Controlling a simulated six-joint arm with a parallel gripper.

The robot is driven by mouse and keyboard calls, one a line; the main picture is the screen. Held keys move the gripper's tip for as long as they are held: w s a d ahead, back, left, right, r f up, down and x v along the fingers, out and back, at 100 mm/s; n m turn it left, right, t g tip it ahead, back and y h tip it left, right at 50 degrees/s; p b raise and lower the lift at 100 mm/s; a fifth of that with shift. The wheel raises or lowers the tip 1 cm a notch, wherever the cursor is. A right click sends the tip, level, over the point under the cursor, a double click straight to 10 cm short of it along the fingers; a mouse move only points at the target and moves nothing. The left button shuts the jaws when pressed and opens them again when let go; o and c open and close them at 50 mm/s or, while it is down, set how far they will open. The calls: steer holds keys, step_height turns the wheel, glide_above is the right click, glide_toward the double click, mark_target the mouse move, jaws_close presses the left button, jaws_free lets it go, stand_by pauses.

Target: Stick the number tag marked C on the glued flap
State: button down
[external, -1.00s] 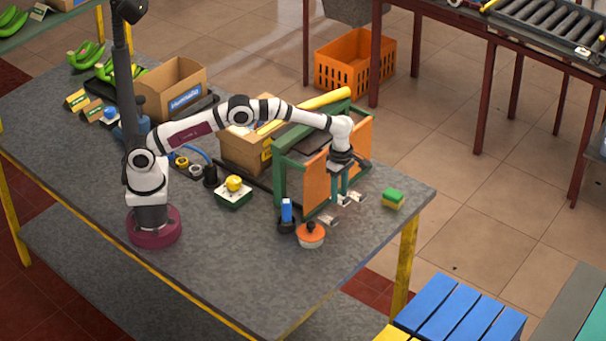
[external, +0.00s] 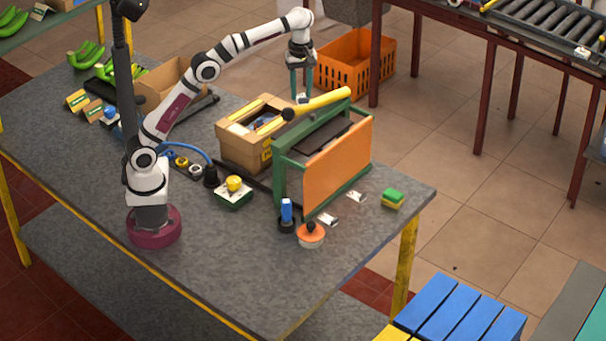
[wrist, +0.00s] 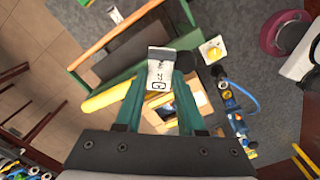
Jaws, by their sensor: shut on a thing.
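The tag has dark print and a boxed mark; I cannot read the letter for certain. The open cardboard carton (external: 240,152) stands below, with a yellow label on its side. It is partly hidden by the fingers in the wrist view. I cannot tell which flap carries glue.
A yellow bar with a black end (external: 325,101) lies across the top of the green frame with the orange panel (external: 340,165). Two white tags (external: 328,219) (external: 357,196) lie on the table. The table's front middle is clear.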

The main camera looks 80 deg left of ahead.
steer(key=s+a+r+m, duration=0.1)
steer(key=s+a+r, duration=0.2)
steer(key=s, duration=0.1)
steer(key=n, duration=0.8)
glide_above(238, 130)
step_height(238, 130, down, 16)
steer(key=shift+a+f, duration=0.15)
steer(key=shift+f, duration=2.9)
steer(key=shift+f, duration=0.45)
steer(key=shift+c, duration=0.2)
jaws_free()
